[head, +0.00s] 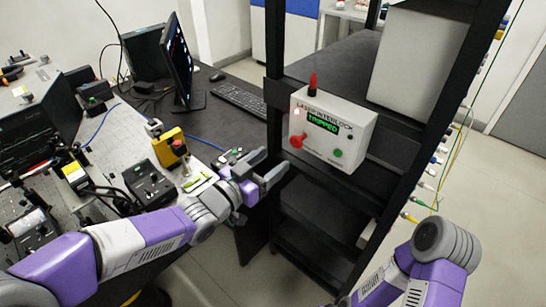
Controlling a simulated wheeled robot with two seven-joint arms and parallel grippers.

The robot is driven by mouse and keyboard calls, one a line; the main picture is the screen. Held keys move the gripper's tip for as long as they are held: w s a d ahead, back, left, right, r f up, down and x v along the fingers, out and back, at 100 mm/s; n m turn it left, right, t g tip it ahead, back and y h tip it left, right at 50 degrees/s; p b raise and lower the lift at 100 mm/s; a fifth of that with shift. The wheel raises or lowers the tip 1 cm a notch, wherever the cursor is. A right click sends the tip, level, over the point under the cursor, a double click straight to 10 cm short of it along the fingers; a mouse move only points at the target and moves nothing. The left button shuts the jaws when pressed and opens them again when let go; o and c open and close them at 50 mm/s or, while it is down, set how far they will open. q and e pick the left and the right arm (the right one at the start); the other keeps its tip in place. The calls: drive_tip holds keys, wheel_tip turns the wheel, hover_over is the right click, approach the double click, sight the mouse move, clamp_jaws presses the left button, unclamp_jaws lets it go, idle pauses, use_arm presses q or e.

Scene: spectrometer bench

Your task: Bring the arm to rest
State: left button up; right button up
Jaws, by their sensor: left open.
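My left arm (165,228) reaches in from the lower left across the front of the bench. My left gripper (272,172) is open and empty, pointing right, just short of the black rack post and below left of the interlock box. The white interlock box (345,150) is on the rack. Its green display reads "TRIPPED". It has a red knob (297,141), a green button (337,153) and a red lamp on top (312,84). My right arm (430,262) shows at the lower right; its gripper is out of view.
The black rack's post (275,110) stands close to my left gripper. The optical bench (120,150) at left holds several instruments, including a yellow box (169,147). A monitor (180,60) and keyboard (240,99) sit on the dark desk. Floor is open at lower right.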

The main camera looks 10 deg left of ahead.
idle(0.3)
use_arm(q)
wheel_tip(320, 180, down, 26)
drive_tip(key=a+r+n+g+y+p, duration=0.1)
drive_tip(key=a+n+g+y+p, duration=0.2)
drive_tip(key=n+g+y, duration=0.25)
drive_tip(key=s+f+n+g+p, duration=0.2)
drive_tip(key=s+f+g, duration=0.7)
drive_tip(key=s+f, duration=0.9)
drive_tip(key=shift+s+d+f+n+y, duration=0.3)
drive_tip(key=shift+s+n+y, duration=0.05)
drive_tip(key=shift+s+n, duration=0.85)
use_arm(e)
wheel_tip(320, 180, up, 5)
drive_tip(key=shift+r, duration=0.1)
use_arm(q)
drive_tip(key=shift+c, duration=0.4)
use_arm(e)
drive_tip(key=shift+c, duration=0.3)
